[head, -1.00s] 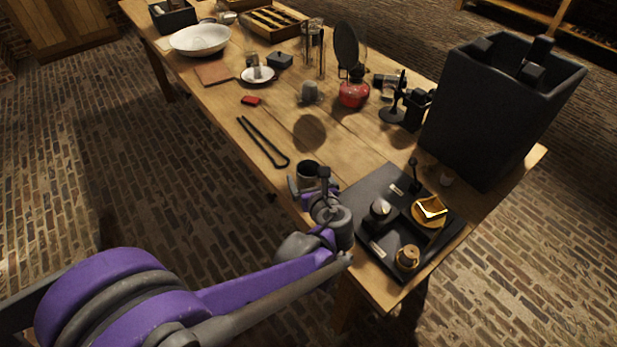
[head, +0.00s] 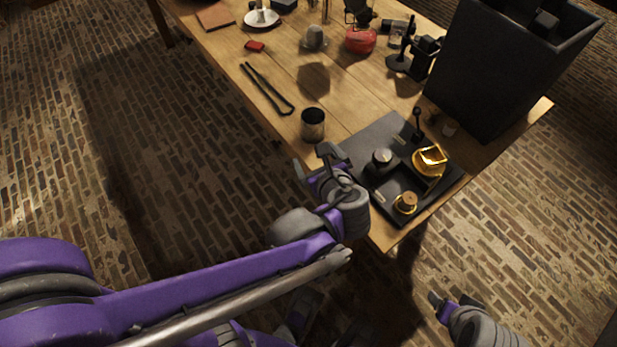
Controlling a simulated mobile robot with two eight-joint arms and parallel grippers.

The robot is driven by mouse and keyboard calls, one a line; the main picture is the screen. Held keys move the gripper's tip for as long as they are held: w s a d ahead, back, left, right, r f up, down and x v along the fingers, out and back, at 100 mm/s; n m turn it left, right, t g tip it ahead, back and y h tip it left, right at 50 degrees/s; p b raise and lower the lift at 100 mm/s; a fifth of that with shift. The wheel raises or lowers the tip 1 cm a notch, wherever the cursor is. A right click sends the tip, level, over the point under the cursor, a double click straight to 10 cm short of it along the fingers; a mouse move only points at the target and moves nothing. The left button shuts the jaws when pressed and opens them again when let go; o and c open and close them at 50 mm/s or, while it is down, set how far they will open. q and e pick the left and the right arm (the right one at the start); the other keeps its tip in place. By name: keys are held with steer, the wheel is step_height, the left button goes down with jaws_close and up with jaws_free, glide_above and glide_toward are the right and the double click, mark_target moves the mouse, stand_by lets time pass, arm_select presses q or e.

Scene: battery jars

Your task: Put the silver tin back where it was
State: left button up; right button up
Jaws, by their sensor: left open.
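The silver tin (head: 312,126), a small dark-sided metal cylinder, stands upright on the wooden table near its front edge, left of the black tray (head: 356,139). My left gripper (head: 318,161) is just in front of the tin, on the near side at the table edge. Its jaws are open and empty, and a gap shows between them and the tin. My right gripper (head: 441,304) is low at the right, over the floor, away from the table; its jaw opening is not clear.
The black tray holds a grey knob-like piece (head: 382,158), a gold dish (head: 428,161) and a brass piece (head: 405,203). Black tongs (head: 266,88) lie left of the tin. A tall black bin (head: 490,75) stands at the right. Bare table lies behind the tin.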

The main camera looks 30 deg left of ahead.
arm_select(q)
steer(key=s+d+f+n+g+h, duration=0.1)
steer(key=s+n, duration=0.5)
steer(key=n, duration=0.6)
steer(key=s+d+f+n+g+h, duration=0.2)
steer(key=s+f+n+h, duration=0.3)
steer(key=n, duration=0.6)
steer(key=s+h, duration=0.2)
steer(key=shift+s+d+n+g+h, duration=0.25)
steer(key=shift+d+n+g+h, duration=0.05)
steer(key=shift+d+n, duration=0.1)
step_height(320, 180, up, 13)
steer(key=w+p, duration=0.1)
steer(key=p, duration=1.1)
steer(key=shift+w, duration=0.4)
